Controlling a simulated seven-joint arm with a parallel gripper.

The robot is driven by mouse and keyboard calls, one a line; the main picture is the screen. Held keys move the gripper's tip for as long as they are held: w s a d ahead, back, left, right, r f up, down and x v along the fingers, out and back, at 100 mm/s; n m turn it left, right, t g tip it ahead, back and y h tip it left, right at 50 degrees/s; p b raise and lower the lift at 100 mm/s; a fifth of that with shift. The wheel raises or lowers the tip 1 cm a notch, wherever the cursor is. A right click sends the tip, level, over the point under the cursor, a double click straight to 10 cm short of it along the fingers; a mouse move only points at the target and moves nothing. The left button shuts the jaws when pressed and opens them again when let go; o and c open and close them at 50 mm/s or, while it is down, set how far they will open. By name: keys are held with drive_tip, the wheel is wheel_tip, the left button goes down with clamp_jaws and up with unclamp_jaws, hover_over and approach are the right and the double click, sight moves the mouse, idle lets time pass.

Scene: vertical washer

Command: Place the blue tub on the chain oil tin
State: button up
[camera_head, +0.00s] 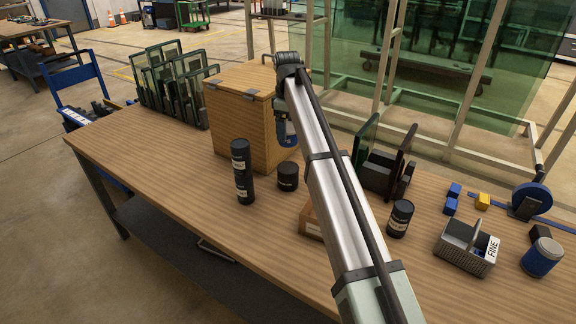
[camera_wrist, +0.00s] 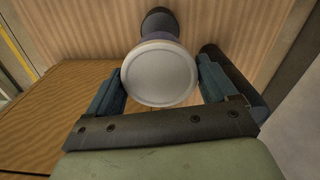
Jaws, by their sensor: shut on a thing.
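My gripper (camera_wrist: 160,88) is shut on a tub with a round pale grey lid (camera_wrist: 160,74). A little of its bluish side shows past the lid. In the head view my arm mostly hides the grip; a blue part (camera_head: 283,128) shows beside the wooden box. A dark round thing (camera_wrist: 158,20) shows past the tub in the wrist view; I cannot tell whether they touch. In the head view a short black tin (camera_head: 288,176) and a tall black cylinder (camera_head: 241,172) stand upright on the table. Their labels are too small to read, so the chain oil tin is uncertain.
A wooden box (camera_head: 238,110) stands behind the cylinders. Dark panels in a rack (camera_head: 378,172) are close to my arm. The table's front left is clear.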

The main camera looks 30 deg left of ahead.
drive_tip(key=shift+f, duration=4.95)
drive_tip(key=shift+f, duration=0.1)
drive_tip(key=o, duration=0.9)
wheel_tip(320, 180, up, 12)
drive_tip(key=shift+r, duration=0.1)
